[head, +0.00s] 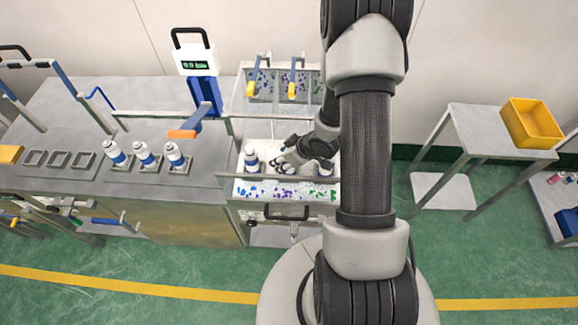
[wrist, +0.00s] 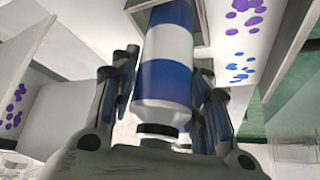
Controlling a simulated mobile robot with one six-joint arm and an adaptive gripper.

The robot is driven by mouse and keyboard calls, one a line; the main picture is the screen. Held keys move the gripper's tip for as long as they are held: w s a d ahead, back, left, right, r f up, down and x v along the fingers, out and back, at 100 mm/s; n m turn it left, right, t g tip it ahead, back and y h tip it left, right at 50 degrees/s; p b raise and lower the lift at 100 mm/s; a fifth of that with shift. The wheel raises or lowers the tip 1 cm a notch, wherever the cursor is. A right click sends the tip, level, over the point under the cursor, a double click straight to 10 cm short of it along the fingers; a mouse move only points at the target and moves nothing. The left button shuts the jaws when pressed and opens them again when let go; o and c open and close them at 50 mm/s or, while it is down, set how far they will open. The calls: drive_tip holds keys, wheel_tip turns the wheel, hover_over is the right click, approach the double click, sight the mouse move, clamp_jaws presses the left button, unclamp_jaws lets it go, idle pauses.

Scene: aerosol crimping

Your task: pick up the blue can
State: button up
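A can with blue and white bands (wrist: 165,75) fills the middle of the wrist view, its narrow dark-and-white top toward my gripper's palm. Its far end meets a grey square holder (wrist: 140,6). My gripper (wrist: 165,85) has fingers along both sides of the can. Whether they press on it or leave thin gaps is unclear. In the head view my gripper (head: 283,160) is low inside the open-fronted bench unit, between a blue-and-white can (head: 251,160) on the left and another can (head: 325,169) on the right. The can between my fingers is mostly hidden there.
Several blue-and-white cans, including one at the row's right end (head: 176,158), stand on the left bench (head: 60,120). A rail (head: 290,180) crosses the unit's front. A yellow bin (head: 531,123) sits on the right table (head: 480,125). Green floor lies between.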

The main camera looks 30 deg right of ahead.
drive_tip(key=c, duration=0.7)
drive_tip(key=shift+r, duration=0.1)
drive_tip(key=shift+c, duration=0.2)
